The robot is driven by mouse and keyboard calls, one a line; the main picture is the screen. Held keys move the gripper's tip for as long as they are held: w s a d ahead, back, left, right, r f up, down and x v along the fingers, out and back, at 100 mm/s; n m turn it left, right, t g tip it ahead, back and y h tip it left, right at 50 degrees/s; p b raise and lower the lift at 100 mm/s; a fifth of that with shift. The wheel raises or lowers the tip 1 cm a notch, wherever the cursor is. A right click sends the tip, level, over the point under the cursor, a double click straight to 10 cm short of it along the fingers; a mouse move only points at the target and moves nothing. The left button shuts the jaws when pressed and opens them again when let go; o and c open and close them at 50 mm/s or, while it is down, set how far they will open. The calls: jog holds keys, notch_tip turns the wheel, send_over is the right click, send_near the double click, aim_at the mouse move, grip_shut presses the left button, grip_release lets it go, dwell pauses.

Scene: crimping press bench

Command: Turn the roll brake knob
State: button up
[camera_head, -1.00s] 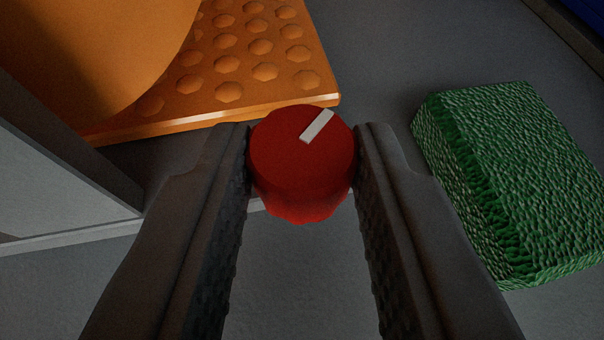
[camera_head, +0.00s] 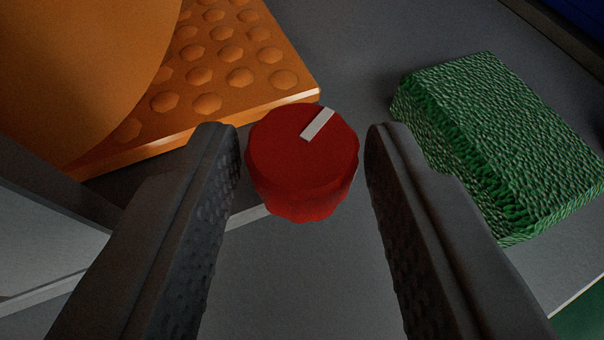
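The roll brake knob (camera_head: 303,165) is a red round knob with a scalloped side and a white pointer line on its top. It is in the middle of the view, and its pointer is directed to the upper right. My gripper (camera_head: 303,150) is open, with one dark ribbed finger on each side of the knob. A gap shows between each finger and the knob. What lies under the knob is hidden.
An orange studded plate (camera_head: 240,80) with a large rounded orange body (camera_head: 80,70) is at the upper left. A green textured block (camera_head: 490,140) lies to the right. A grey panel (camera_head: 40,230) stands at the lower left. Grey surface is clear at the top middle.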

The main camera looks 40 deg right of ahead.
jog(key=shift+o, duration=0.9)
jog(key=v, duration=1.7)
jog(key=shift+a, duration=0.2)
jog(key=shift+s+r, duration=0.1)
jog(key=s+d+n+t+y, duration=0.35)
jog(key=d+n+y, duration=0.4)
jog(key=d, duration=0.25)
jog(key=x, duration=1.7)
jog(key=shift+s+d, duration=0.1)
jog(key=shift+c, duration=0.3)
